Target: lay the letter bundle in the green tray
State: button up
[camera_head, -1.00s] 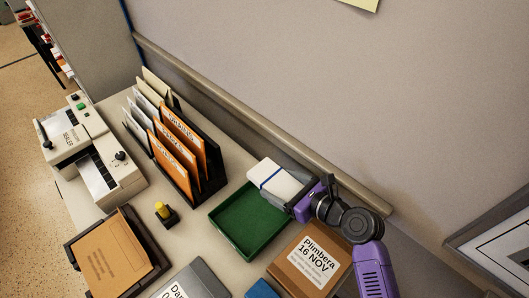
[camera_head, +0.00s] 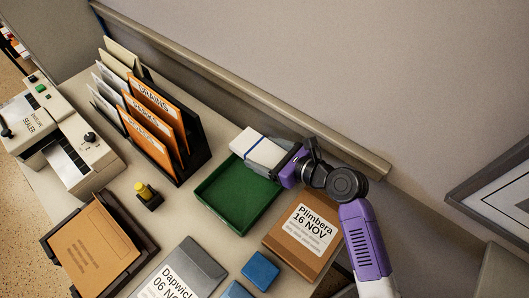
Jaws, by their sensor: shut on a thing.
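The letter bundle (camera_head: 256,147) is a white stack with a blue band around it. My gripper (camera_head: 281,164), purple and dark grey, is shut on its right end. The green tray (camera_head: 228,202) is open and empty, on the desk just below the bundle in the picture. The bundle shows over the tray's far edge and hides part of it. I cannot tell whether the bundle touches the rim.
A brown box marked "Plimbera 16 NOV" (camera_head: 304,235) stands right of the tray. A black file rack (camera_head: 195,150) stands left. A yellow-topped stamp (camera_head: 147,194), a grey folder (camera_head: 183,272), a blue block (camera_head: 260,271) and an envelope sealer (camera_head: 62,150) surround the tray.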

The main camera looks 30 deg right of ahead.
jog(key=shift+f+b, duration=0.7)
jog(key=shift+f, duration=0.2)
jog(key=shift+f+b, duration=1.15)
jog(key=shift+f, duration=1.95)
jog(key=o, duration=1.5)
jog(key=v, duration=0.8)
jog(key=shift+w, duration=0.1)
